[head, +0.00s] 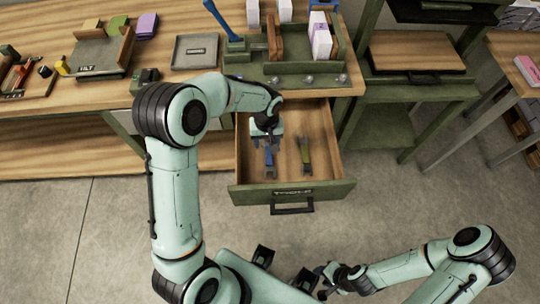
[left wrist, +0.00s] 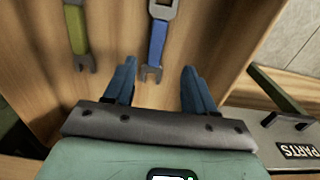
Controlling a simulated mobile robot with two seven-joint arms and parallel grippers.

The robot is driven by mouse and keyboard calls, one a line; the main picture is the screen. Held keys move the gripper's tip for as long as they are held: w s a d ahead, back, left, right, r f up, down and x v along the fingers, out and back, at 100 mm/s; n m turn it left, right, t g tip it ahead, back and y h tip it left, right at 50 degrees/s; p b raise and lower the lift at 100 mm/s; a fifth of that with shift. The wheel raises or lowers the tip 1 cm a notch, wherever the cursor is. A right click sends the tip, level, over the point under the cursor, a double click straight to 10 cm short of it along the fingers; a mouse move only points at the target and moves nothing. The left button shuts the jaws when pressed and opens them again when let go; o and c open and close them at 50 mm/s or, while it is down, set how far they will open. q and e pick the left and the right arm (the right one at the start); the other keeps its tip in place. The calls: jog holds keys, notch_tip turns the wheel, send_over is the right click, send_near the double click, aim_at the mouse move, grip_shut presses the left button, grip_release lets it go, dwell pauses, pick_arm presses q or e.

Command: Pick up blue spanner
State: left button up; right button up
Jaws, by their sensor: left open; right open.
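The blue spanner (head: 270,163) lies in the open wooden drawer, left of a green spanner (head: 306,157). My left gripper (head: 265,140) is over the drawer and hides part of the blue spanner from the head. In the left wrist view the blue spanner (left wrist: 156,44) points its open-ended jaw between the two blue fingers of my open, empty left gripper (left wrist: 158,70). The green spanner (left wrist: 78,38) lies to its left there. My right gripper (head: 323,284) is open, low in the head view and away from the drawer.
The drawer (head: 330,190) is pulled out under the workbench (head: 190,90), with walls around the spanners and a dark front handle (head: 293,206). A green organiser (head: 290,70) stands on the bench above. A green-framed stand (head: 420,100) is to the right.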

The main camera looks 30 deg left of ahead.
aim_at(269, 156)
pick_arm(q)
jog(key=f, duration=0.8)
jog(key=shift+d+f, duration=0.3)
jog(key=shift+d, duration=0.05)
grip_shut()
